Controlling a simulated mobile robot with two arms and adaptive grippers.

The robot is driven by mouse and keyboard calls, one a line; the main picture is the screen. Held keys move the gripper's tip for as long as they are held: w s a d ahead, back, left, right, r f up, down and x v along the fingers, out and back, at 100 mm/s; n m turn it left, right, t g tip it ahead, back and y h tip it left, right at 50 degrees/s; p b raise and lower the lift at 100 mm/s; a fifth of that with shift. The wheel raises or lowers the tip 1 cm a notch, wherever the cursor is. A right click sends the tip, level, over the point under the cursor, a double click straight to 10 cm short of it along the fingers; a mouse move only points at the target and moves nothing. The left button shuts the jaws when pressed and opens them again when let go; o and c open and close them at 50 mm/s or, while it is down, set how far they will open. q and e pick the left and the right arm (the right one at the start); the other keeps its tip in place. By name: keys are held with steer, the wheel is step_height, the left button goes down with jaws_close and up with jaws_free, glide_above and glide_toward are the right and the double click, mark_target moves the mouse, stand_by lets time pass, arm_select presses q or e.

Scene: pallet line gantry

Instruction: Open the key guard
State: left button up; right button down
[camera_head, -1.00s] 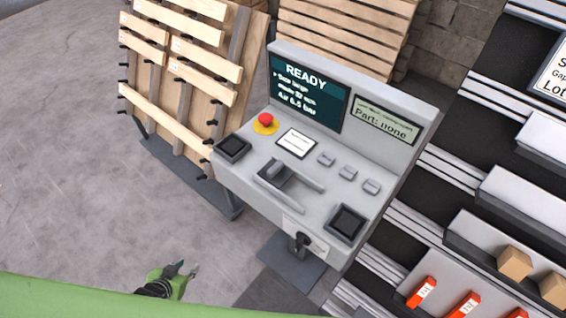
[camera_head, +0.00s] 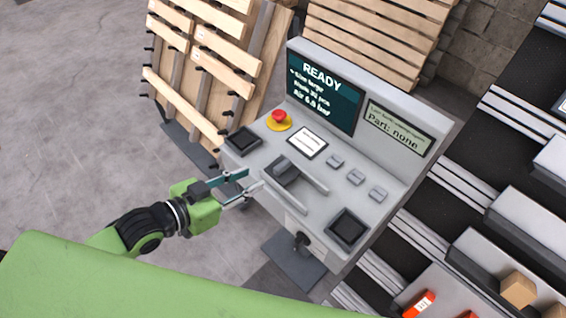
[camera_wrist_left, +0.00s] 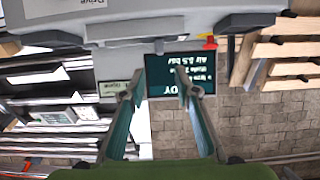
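The grey control console (camera_head: 262,160) stands in the middle of the head view. On its sloped top, a small grey block with a dark recess (camera_head: 284,174) sits between two raised grey rails; this may be the key guard, but I cannot tell for sure. A black key-like knob (camera_head: 301,241) sits on the front face below a white label. My left gripper (camera_head: 253,181) is open and empty at the console's front left edge, left of the rails. In the left wrist view, its fingers (camera_wrist_left: 157,84) are apart with the screen beyond them. My right gripper is not in view.
A red button (camera_head: 279,117), two dark square pads, a white card (camera_head: 307,142) and several small grey switches are on the console. Its screen (camera_head: 323,92) reads READY. Wooden pallets (camera_head: 205,60) stand behind left. Dark racks with orange items (camera_head: 420,304) stand right.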

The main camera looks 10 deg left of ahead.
mark_target(280, 166)
arm_select(q)
steer(key=p+x, duration=0.1)
steer(key=x, duration=1.1)
steer(key=shift+w+p, duration=0.1)
steer(key=shift+p, duration=0.2)
steer(key=shift+w+d+f, duration=0.1)
steer(key=shift+w+d, duration=0.05)
jaws_close()
